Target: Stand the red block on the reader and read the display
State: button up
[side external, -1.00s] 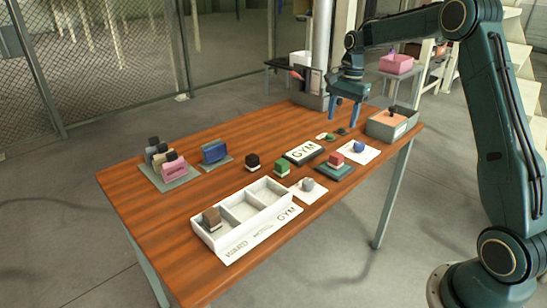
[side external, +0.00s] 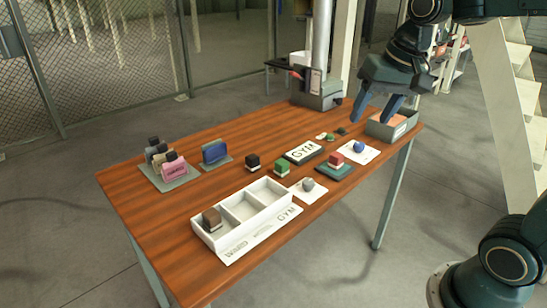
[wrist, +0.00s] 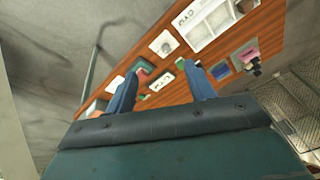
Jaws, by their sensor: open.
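The red block (side external: 336,159) sits on a dark teal pad (side external: 334,171), which may be the reader, near the table's right front edge. My gripper (side external: 370,120) is open and empty, well above the table's right end. In the wrist view my gripper's fingers (wrist: 162,67) are spread, with the table beyond them. The panel (wrist: 162,81) shows between them, and the teal pad (wrist: 148,68) shows near the left fingertip.
A white three-compartment tray (side external: 240,251) holds a brown block (side external: 212,219). Green (side external: 282,167), black (side external: 252,162) and blue (side external: 359,146) blocks stand nearby, plus a grey piece (side external: 308,184). Small bags (side external: 174,167) stand at left. A grey bin (side external: 394,132) and post base (side external: 318,97) stand at the far end.

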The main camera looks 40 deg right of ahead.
jog(key=s+a+f+n+t, duration=0.1)
jog(key=s+a+n, duration=0.1)
jog(key=s, duration=0.4)
jog(key=s+a+f+n+t, duration=0.1)
jog(key=s+a+f+n, duration=0.1)
jog(key=s+n, duration=0.2)
jog(key=shift+s+f, duration=0.15)
jog(key=shift+s, duration=0.9)
